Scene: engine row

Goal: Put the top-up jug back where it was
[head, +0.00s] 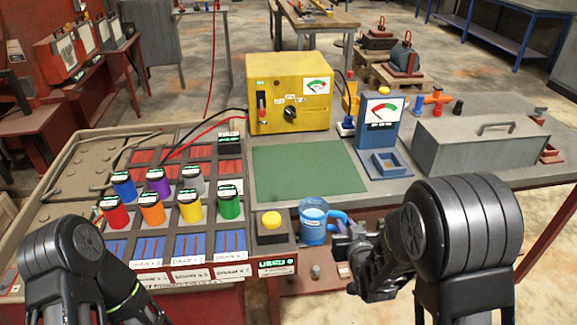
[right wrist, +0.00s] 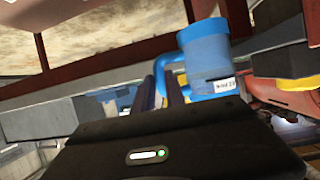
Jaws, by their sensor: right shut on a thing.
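The top-up jug (head: 313,226) is blue, with a handle on its right side in the head view. It looks upright at the bench's front edge, just right of the yellow-button box; I cannot tell whether its base touches anything. My right gripper (head: 347,238) is shut on the jug's handle from the right. In the right wrist view, the fingers (right wrist: 160,90) close around the handle, and the jug body (right wrist: 205,50) with a white label is beyond them. My left arm shows at the lower left, but its gripper is out of view.
The yellow-button box (head: 271,230) stands left of the jug. Several coloured canisters (head: 153,210) stand in the rack at left. A bare green mat (head: 308,170) lies behind, with a yellow meter (head: 290,92) beyond. A blue gauge stand (head: 379,125) and a grey box (head: 475,145) are at right.

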